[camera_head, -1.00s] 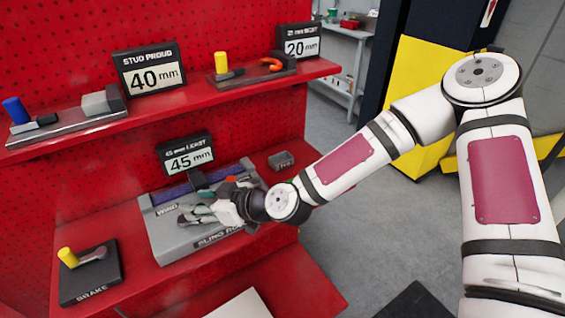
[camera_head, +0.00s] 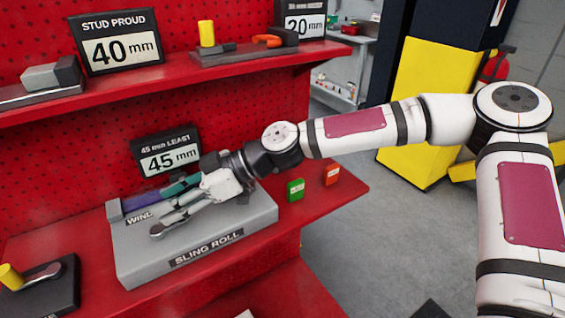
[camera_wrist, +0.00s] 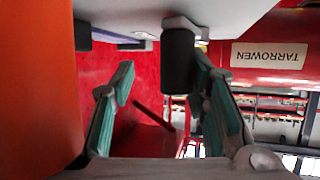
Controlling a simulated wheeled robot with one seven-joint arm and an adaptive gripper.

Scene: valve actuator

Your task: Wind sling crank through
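The sling roll (camera_head: 205,261) is a grey block on the lower red shelf, with WIND and SLING ROLL labels and a purple-blue strip along its back. My gripper (camera_head: 170,219) is over its top, fingers pointing left, and hides most of the crank in the head view. In the wrist view a black cylindrical handle (camera_wrist: 178,60), apparently the crank's, stands between the green-padded fingertips of my gripper (camera_wrist: 165,80), nearer the right finger. The fingers are apart. Whether the right finger touches the handle I cannot tell.
A 45 mm sign (camera_head: 168,160) stands behind the roll. A green block (camera_head: 295,189) and an orange block (camera_head: 332,173) are to its right. The brake base (camera_head: 45,298) with a yellow knob (camera_head: 11,277) is front left. The upper shelf (camera_head: 180,85) overhangs behind.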

